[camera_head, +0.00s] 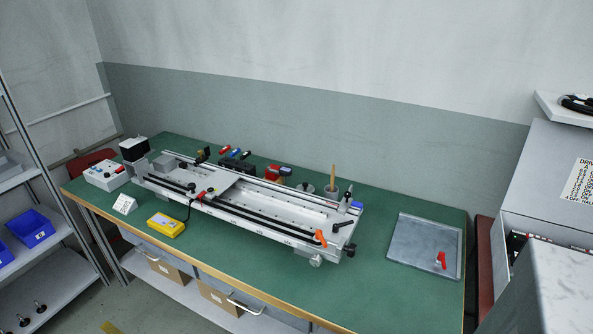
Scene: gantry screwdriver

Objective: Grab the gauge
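No part of the view is labelled as a gauge. A small yellow box-shaped device (165,224) with a pale face lies on the green bench top, near its front edge at the left, and may be the gauge. A dark cable rises from it to the long metal gantry rig (243,207) just behind it. The device is too small to read. My gripper does not show in the head view.
Shelves with blue bins (30,229) stand left.

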